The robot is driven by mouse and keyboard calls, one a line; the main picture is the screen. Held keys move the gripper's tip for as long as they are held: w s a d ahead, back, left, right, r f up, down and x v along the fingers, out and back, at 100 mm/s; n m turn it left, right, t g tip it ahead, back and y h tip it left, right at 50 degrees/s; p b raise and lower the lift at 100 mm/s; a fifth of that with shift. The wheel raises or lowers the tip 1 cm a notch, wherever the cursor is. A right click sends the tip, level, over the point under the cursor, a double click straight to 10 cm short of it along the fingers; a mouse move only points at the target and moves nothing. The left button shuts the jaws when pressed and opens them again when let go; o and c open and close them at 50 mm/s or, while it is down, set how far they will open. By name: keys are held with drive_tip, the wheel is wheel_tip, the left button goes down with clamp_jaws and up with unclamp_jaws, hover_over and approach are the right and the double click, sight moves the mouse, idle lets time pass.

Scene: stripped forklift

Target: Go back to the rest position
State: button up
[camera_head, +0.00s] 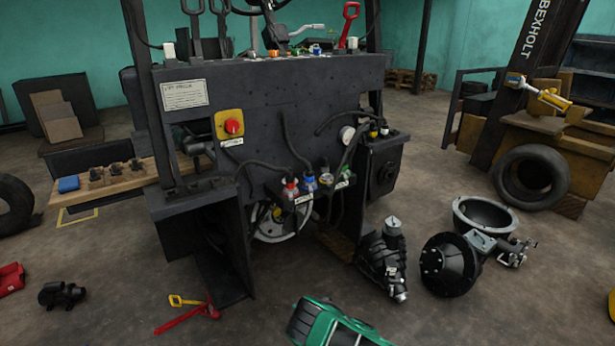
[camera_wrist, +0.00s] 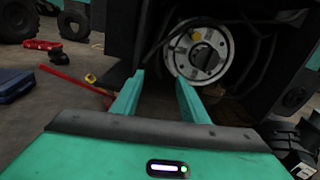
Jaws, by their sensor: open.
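My gripper (camera_wrist: 160,92) shows in the wrist view with two teal fingers apart and nothing between them. It faces the open lower bay of the stripped forklift (camera_head: 270,95), where a round pale motor face (camera_wrist: 202,55) sits behind the fingertips. The fingers look short of it, though the exact gap cannot be told. In the head view, a green part of my arm (camera_head: 325,325) shows at the bottom middle; the fingers are not clearly visible there.
A red-handled tool (camera_head: 185,315) lies on the floor left of the forklift. Black machine parts (camera_head: 385,260) and a round housing (camera_head: 450,265) stand on the right. A wooden plank (camera_head: 110,178) with small parts juts out left.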

drive_tip(key=w+d+r+n+g+h, duration=0.1)
drive_tip(key=w+d+r+n, duration=0.2)
drive_tip(key=w+r+n, duration=0.5)
drive_tip(key=w+d+r+n+g+h, duration=0.15)
drive_tip(key=w+r, duration=0.25)
drive_tip(key=r, duration=0.7)
drive_tip(key=s+d+r+n+g+h, duration=0.35)
drive_tip(key=d+r+n, duration=0.35)
drive_tip(key=d+r, duration=1.05)
drive_tip(key=s+d+r+n+g+h, duration=0.15)
drive_tip(key=s+d+r, duration=0.25)
drive_tip(key=s+d, duration=0.55)
drive_tip(key=s+d+r+n+g+h, duration=0.15)
drive_tip(key=s+d+r, duration=0.4)
drive_tip(key=s, duration=0.75)
drive_tip(key=s+d+r+g, duration=0.1)
drive_tip(key=s+g, duration=0.1)
drive_tip(key=s, duration=0.8)
drive_tip(key=s+d+n+g, duration=0.1)
drive_tip(key=s+d+g, duration=0.1)
drive_tip(key=s, duration=0.8)
drive_tip(key=s+d+r+n+g+h, duration=0.1)
drive_tip(key=s+g, duration=0.1)
drive_tip(key=s, duration=0.8)
drive_tip(key=shift+s+d+r, duration=0.2)
drive_tip(key=shift+s+r, duration=0.1)
drive_tip(key=shift+r, duration=0.05)
